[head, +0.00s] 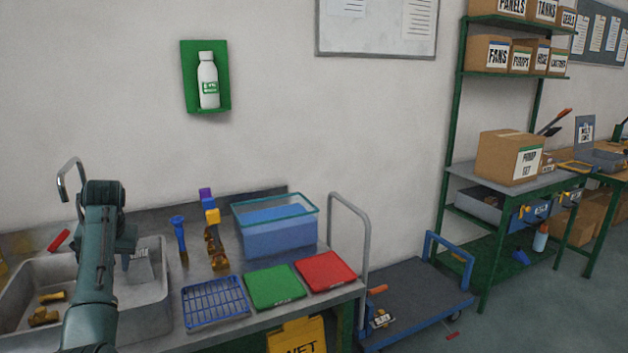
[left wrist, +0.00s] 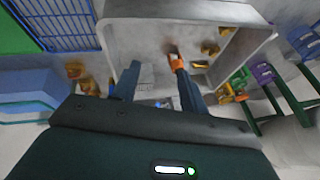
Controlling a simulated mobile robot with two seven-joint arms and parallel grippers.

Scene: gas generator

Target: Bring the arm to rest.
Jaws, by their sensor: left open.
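My left arm comes in from the left in the head view, over the grey sink basin (head: 150,305). Its gripper (head: 127,258) points down at the basin and is partly hidden by the arm. In the left wrist view the two fingers of my left gripper (left wrist: 155,76) are spread apart, with nothing seen held between them. A small orange thing (left wrist: 177,63) shows by the tip of the right-hand finger; I cannot tell if it touches. My right gripper is not in view.
Brass parts (head: 43,315) lie in the basin. Right of it stand a blue wire rack (head: 215,302), a green mat (head: 274,287), a red mat (head: 326,271) and a blue tub (head: 278,235). A curved faucet (head: 70,175) rises behind my arm. A cart (head: 410,295) stands farther right.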

